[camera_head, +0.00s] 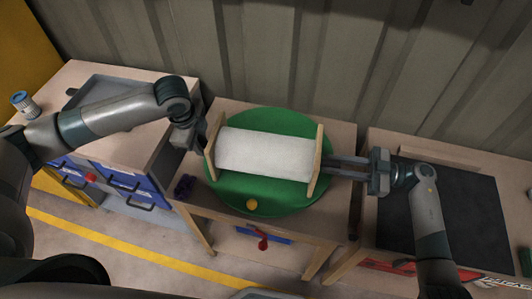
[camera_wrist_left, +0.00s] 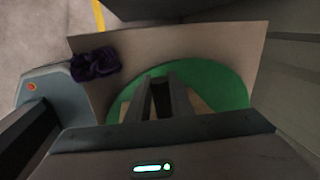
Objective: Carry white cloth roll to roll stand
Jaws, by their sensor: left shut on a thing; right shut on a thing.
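The white cloth roll (camera_head: 263,152) lies lengthwise left to right over a round green mat (camera_head: 252,192) on the middle table, with an upright wooden board (camera_head: 316,160) at each end. I cannot tell whether these boards belong to the roll or to a roll stand, or whether the roll is clear of the mat. My left gripper (camera_head: 206,143) is shut at the left end. My right gripper (camera_head: 328,165) is shut at the right end. In the left wrist view my left gripper's fingers (camera_wrist_left: 160,78) reach over the green mat; the roll is hidden there.
A purple cloth (camera_head: 184,186) lies at the middle table's left edge, and a yellow round piece (camera_head: 251,204) on the mat's front. A grey tray (camera_head: 112,92) and a can (camera_head: 25,103) stand on the left bench. A dark mat (camera_head: 455,215) covers the right table. A ribbed wall stands behind.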

